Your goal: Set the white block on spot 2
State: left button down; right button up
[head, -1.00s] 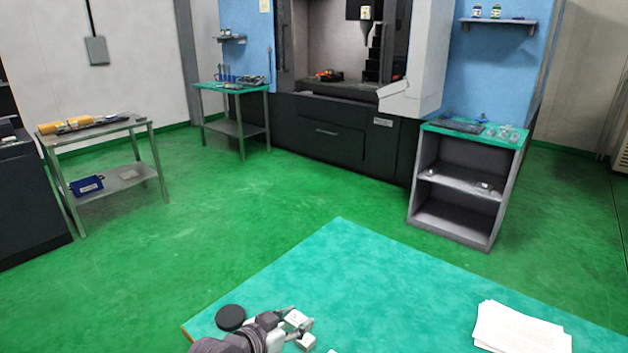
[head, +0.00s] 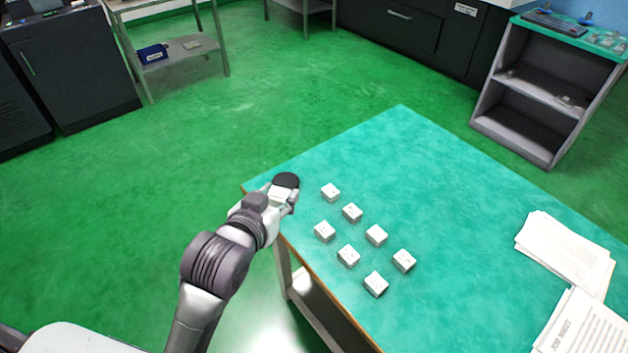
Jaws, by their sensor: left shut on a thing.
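My left gripper (head: 284,200) is over the table's left corner, shut on a white block (head: 279,196) that shows only partly between the fingers. Several similar white blocks (head: 352,212) stand apart in two slanting rows on the green tabletop, to the right of my gripper. Small dark marks show on their tops, too small to read, so I cannot tell which place is spot 2. My right gripper is out of view.
The green table (head: 460,215) is clear in its middle and far part. Stacks of paper (head: 565,250) lie at its right. A grey shelf cabinet (head: 530,100) stands beyond it, and a metal trolley (head: 185,50) stands at the back left.

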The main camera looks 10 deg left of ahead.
pick_arm(q)
jog(key=w+d+f+m+g+h, duration=0.2)
jog(key=w+d+f+m+h, duration=0.4)
jog(key=w+d, duration=0.6)
notch_tip(320, 180, down, 2)
jog(key=shift+f+m+g+h, duration=0.1)
jog(key=shift+m+g+h, duration=0.25)
jog(key=shift+h, duration=0.35)
send_over(302, 213)
notch_tip(302, 213, down, 7)
jog(key=shift+f, duration=1.8)
